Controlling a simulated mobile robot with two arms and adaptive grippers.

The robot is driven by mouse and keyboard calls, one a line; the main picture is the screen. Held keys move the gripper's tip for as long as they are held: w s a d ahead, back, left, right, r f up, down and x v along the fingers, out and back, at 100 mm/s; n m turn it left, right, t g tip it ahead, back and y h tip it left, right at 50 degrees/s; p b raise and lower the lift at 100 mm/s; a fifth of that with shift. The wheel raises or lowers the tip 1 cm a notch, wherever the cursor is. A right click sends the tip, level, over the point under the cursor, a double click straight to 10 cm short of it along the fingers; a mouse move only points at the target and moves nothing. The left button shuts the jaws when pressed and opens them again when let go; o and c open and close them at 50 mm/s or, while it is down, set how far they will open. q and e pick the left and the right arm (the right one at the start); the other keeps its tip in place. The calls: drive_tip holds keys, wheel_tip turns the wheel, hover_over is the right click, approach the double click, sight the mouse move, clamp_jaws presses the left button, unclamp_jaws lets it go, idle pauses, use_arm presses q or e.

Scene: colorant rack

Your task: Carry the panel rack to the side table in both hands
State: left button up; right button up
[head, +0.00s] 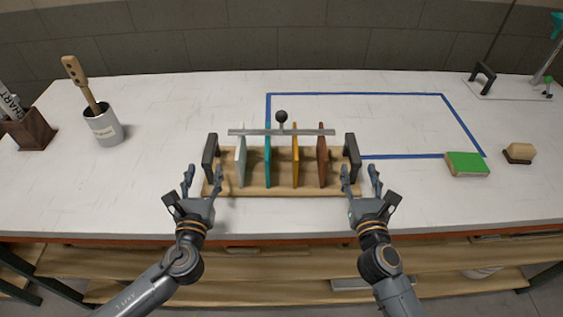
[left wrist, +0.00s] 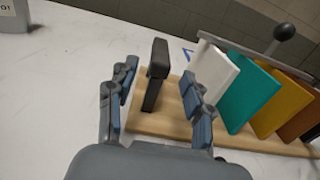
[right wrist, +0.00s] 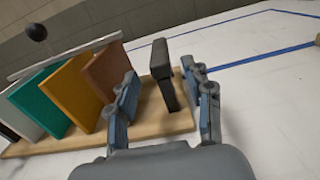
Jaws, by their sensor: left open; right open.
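The panel rack has a light wooden base (head: 258,191) and stands on the white table. It holds a white panel (head: 241,164), a teal panel (head: 268,160), a yellow panel (head: 295,162) and a brown panel (head: 322,163) under a grey bar with a black knob (head: 281,116). A black handle stands at each end: left handle (left wrist: 157,72), right handle (right wrist: 163,72). My left gripper (head: 188,178) is open at the near left end; its fingers are on either side of the left handle in the left wrist view. My right gripper (head: 360,178) is open likewise by the right handle.
Blue tape (head: 355,94) outlines a rectangle behind and right of the rack. A green-topped block (head: 467,164) and a brush (head: 519,152) lie at right. A cup with a wooden tool (head: 104,127) and a brown box (head: 30,130) stand at left. Shelves lie below the table.

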sight(214, 134)
use_arm(q)
drive_tip(key=w, duration=0.8)
drive_tip(key=shift+w, duration=0.35)
use_arm(e)
drive_tip(key=w, duration=0.8)
drive_tip(key=shift+w, duration=0.35)
use_arm(q)
drive_tip(key=shift+c, duration=0.2)
use_arm(e)
drive_tip(key=shift+c, duration=0.2)
use_arm(q)
clamp_jaws()
use_arm(e)
clamp_jaws()
use_arm(q)
drive_tip(key=shift+r, duration=0.1)
use_arm(e)
drive_tip(key=shift+r, duration=0.1)
